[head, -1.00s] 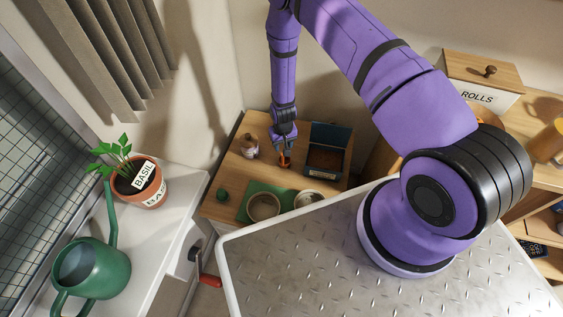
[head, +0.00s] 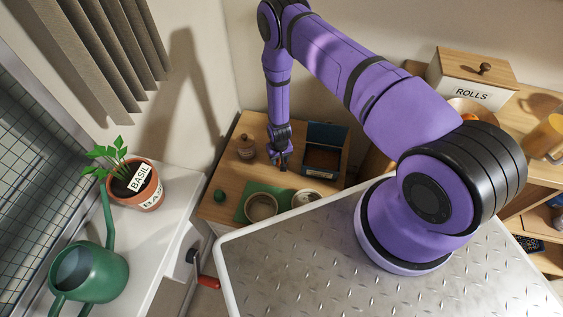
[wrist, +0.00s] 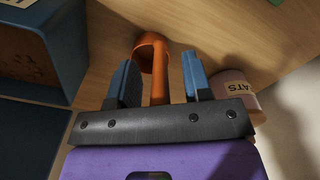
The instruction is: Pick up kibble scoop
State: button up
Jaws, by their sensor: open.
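The kibble scoop (wrist: 150,52) is orange, with a round cup and a straight handle, and lies on the wooden surface in the wrist view. My gripper (wrist: 158,75) is open, with one blue-padded finger on each side of the handle. The handle runs between the fingers and its near end is hidden behind the gripper body. I cannot tell whether either finger touches it. In the head view my gripper (head: 281,163) is low over the wooden cabinet top, and I cannot make out the scoop there.
A blue open box (head: 325,152) stands right of my gripper, and a lidded jar (head: 246,147) stands left. Two bowls (head: 261,207) are in front, one on a green mat (head: 243,207).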

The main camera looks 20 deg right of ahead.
jog(key=shift+c, duration=0.2)
grip_shut()
jog(key=shift+r, duration=0.15)
notch_tip(320, 180, up, 10)
jog(key=shift+f, duration=0.1)
dwell(0.4)
